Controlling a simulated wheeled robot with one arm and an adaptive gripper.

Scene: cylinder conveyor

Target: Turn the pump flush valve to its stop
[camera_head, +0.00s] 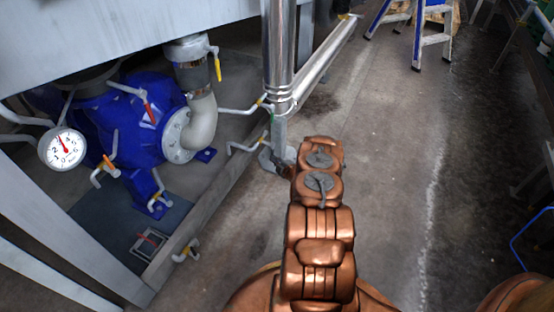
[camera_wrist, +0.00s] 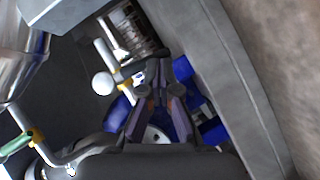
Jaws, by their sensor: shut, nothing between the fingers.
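In the head view a blue pump (camera_head: 125,130) stands at the left, with several small lever valves around it. One has a red lever (camera_head: 149,112), one an orange lever (camera_head: 109,164), one a yellow lever (camera_head: 217,68). I cannot tell which is the flush valve. My gripper (camera_wrist: 158,68) is shut and empty in the wrist view. Its tips are just right of a pale pipe with a yellow-marked fitting (camera_wrist: 127,82); contact cannot be told. The blue pump (camera_wrist: 118,112) lies partly hidden behind the fingers. In the head view my arm hides most of the gripper.
A round gauge (camera_head: 62,148) is left of the pump. A shiny vertical pipe (camera_head: 278,50) stands beside my arm. A grey kerb (camera_head: 195,215) edges the pump's bay. A stepladder (camera_head: 420,30) stands far back.

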